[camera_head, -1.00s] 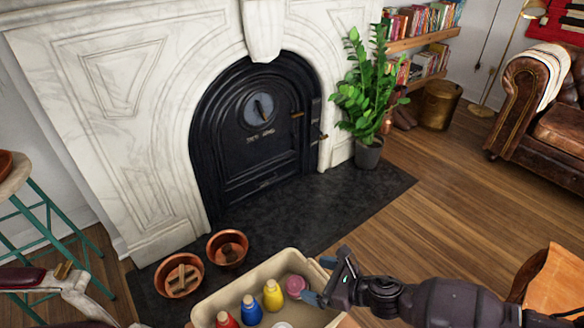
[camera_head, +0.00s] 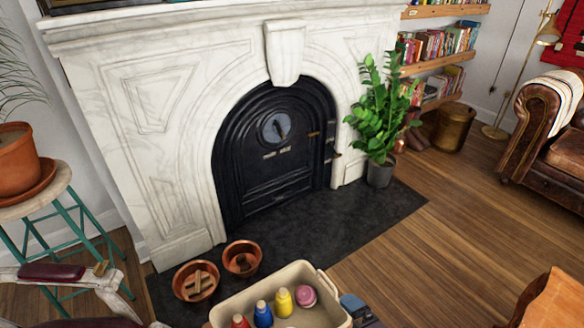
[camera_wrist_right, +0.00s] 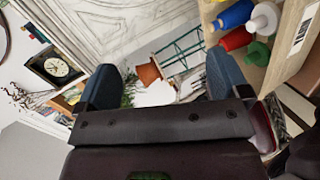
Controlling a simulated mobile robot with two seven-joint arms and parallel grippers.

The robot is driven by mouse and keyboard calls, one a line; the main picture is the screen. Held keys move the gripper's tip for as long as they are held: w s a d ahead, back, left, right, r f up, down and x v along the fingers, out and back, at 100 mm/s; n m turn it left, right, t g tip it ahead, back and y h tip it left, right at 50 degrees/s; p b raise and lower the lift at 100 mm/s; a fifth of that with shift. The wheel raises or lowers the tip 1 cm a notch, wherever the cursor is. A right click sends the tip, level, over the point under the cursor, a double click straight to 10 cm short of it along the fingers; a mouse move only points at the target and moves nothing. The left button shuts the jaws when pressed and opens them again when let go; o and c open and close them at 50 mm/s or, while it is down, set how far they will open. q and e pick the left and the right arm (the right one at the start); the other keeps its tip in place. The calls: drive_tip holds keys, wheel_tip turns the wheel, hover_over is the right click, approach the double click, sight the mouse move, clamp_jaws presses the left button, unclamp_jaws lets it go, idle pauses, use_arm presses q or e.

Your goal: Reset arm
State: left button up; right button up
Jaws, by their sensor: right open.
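My right gripper (camera_wrist_right: 162,82) is open in the right wrist view, with two blue-grey fingers spread apart and nothing between them. In the head view only a small blue and dark part of it (camera_head: 353,306) shows at the bottom edge, just right of the cream bin (camera_head: 262,296). Most of my right arm is out of that view.
The bin holds red, blue and yellow bottles or spools and a pink round item. Two copper pots (camera_head: 196,281) stand on the dark hearth (camera_head: 310,222). A plant (camera_head: 380,115) stands beside the fireplace.

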drive_tip(key=s+d+r+m+g+h+p, duration=0.1)
drive_tip(key=s+d+m+h+p, duration=0.3)
drive_tip(key=s+d+m, duration=1.1)
drive_tip(key=s+r+m+h, duration=0.1)
drive_tip(key=m+h, duration=0.2)
drive_tip(key=m, duration=0.3)
drive_tip(key=shift+r+g, duration=0.25)
drive_tip(key=shift+g, duration=0.05)
